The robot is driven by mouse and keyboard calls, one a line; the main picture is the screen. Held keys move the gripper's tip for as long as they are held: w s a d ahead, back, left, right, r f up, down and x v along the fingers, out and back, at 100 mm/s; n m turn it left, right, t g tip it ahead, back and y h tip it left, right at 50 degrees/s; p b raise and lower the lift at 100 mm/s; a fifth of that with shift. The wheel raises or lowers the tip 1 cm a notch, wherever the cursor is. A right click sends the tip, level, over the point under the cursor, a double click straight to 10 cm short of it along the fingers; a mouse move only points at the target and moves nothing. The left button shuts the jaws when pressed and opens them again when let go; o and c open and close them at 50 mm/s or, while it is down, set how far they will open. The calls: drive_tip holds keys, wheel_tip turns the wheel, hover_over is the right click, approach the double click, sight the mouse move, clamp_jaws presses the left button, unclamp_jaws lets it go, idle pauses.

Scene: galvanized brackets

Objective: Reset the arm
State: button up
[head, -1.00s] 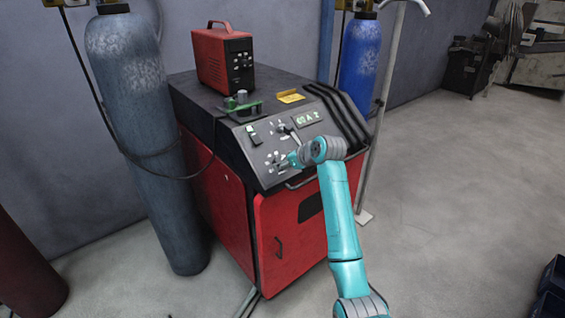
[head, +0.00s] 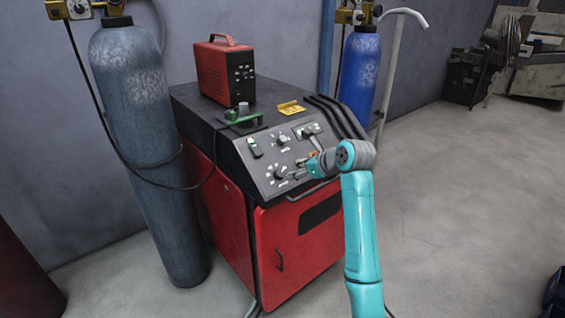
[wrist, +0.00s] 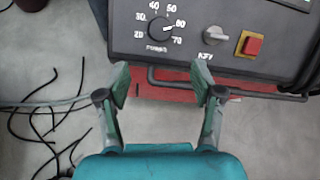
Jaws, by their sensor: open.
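My gripper (head: 294,173) is at the front of the red and black machine (head: 290,255), close to its sloping control panel. In the wrist view my gripper (wrist: 161,82) is open, its two fingers well apart with nothing between them. Beyond the fingertips lies the panel, with a black numbered dial (wrist: 157,29), a grey key switch (wrist: 214,35) and a red button (wrist: 253,46) on a yellow base. My teal arm reaches up from the lower right in the head view.
A handrail (wrist: 225,91) runs along the panel's front edge. A grey cylinder (head: 142,150) stands left, a blue cylinder (head: 360,75) behind right. A red box (head: 224,72), a green item (head: 243,116) and a yellow item (head: 290,108) sit on top. Cables (wrist: 50,135) lie on the floor; the right floor is open.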

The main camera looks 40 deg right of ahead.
drive_tip(key=s+a+f+n+t+h, duration=0.1)
drive_tip(key=s+a+f+n, duration=0.75)
drive_tip(key=f, duration=0.45)
drive_tip(key=s+a+f+n+t, duration=0.1)
drive_tip(key=s+a+f+n, duration=0.4)
drive_tip(key=s+a+f, duration=0.7)
drive_tip(key=s+a+f+n, duration=0.1)
drive_tip(key=s+a+n, duration=0.2)
drive_tip(key=s+n, duration=0.35)
drive_tip(key=s+a+f+n, duration=0.1)
drive_tip(key=s+a+n, duration=0.2)
drive_tip(key=s, duration=0.7)
drive_tip(key=s+a+r+n+t, duration=0.1)
drive_tip(key=s+r+n, duration=0.4)
drive_tip(key=s, duration=0.2)
drive_tip(key=s+a+r+n+t+y, duration=0.1)
drive_tip(key=s+a+r+n, duration=0.1)
drive_tip(key=s+r+n, duration=0.3)
drive_tip(key=s, duration=0.3)
drive_tip(key=shift+a, duration=0.25)
drive_tip(key=shift+r, duration=0.1)
